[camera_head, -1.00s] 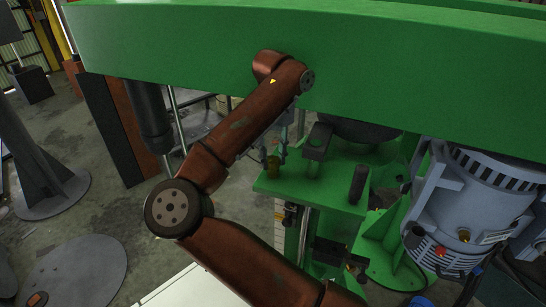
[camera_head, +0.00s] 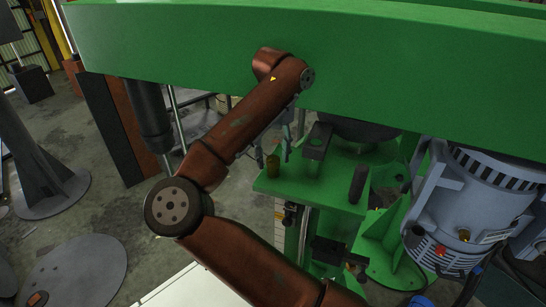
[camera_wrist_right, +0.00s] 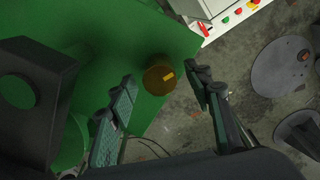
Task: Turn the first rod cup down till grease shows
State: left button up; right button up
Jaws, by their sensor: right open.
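The rod cup is a small brass-brown cup (camera_head: 273,166) standing near the left corner of a green machine bracket (camera_head: 320,185). No grease can be made out. My left gripper is out of view.
A large green beam (camera_head: 330,65) spans the top, close to my right arm. A black block (camera_head: 317,141) and a dark post (camera_head: 358,184) stand on the bracket. A grey motor (camera_head: 470,205) is at the right.

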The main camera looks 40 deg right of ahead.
aim_at(273, 159)
notch_tip(273, 159, up, 12)
jog(key=shift+f, duration=0.15)
dwell(1.0)
